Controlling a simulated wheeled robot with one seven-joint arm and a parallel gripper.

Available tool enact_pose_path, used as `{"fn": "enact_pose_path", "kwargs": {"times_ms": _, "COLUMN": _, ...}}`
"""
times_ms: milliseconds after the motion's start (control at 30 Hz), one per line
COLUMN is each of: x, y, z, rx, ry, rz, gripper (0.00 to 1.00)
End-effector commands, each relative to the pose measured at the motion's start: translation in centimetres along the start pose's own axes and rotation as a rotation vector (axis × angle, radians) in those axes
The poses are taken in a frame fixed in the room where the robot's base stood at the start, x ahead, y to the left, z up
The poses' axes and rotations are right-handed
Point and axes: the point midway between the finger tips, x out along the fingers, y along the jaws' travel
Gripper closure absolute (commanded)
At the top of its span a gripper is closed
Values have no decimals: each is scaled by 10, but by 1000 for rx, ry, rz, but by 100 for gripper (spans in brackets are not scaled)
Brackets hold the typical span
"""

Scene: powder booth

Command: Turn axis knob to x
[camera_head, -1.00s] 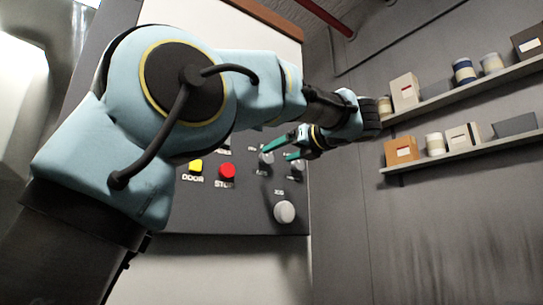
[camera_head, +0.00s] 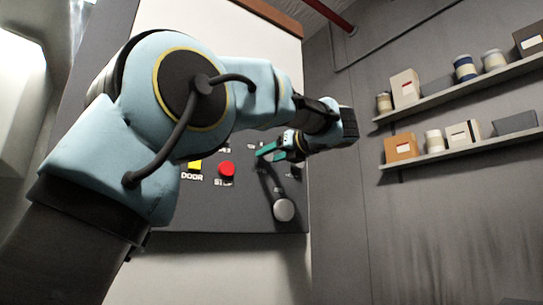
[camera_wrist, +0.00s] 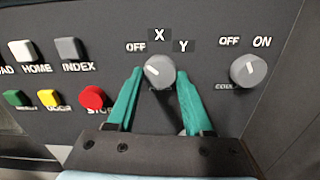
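The axis knob (camera_wrist: 160,73) is a round grey dial on the dark panel, under the labels OFF, X and Y. Its white mark points up and left, toward OFF. My gripper (camera_wrist: 160,69) has two teal fingers spread apart, with one tip on each side of the knob. Slim gaps seem to show between tips and knob; I cannot tell whether either touches. In the head view my gripper (camera_head: 268,151) is at the panel, and it and the arm hide most of the knob.
A second grey knob (camera_wrist: 249,70) marked OFF and ON is close to the right of the right finger. The red stop button (camera_wrist: 94,98) is left of the left finger. A large round grey knob (camera_head: 284,210) is lower on the panel. Shelves (camera_head: 455,143) with boxes are at right.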

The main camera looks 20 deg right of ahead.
Motion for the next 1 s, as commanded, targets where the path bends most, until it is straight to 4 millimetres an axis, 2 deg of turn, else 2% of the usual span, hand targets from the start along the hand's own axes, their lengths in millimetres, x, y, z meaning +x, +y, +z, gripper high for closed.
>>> {"fn": "enact_pose_path", "kwargs": {"times_ms": 67, "x": 0, "y": 0, "z": 0, "rx": 0, "ry": 0, "rz": 0, "gripper": 61}}
{"fn": "enact_pose_path", "kwargs": {"times_ms": 400, "x": 0, "y": 0, "z": 0, "rx": 0, "ry": 0, "rz": 0, "gripper": 100}}
{"fn": "enact_pose_path", "kwargs": {"times_ms": 733, "x": 0, "y": 1, "z": 0, "rx": 33, "ry": 0, "rz": 1, "gripper": 100}}
{"fn": "enact_pose_path", "kwargs": {"times_ms": 1000, "x": 1, "y": 2, "z": 1, "rx": 188, "ry": 1, "rz": 3, "gripper": 100}}
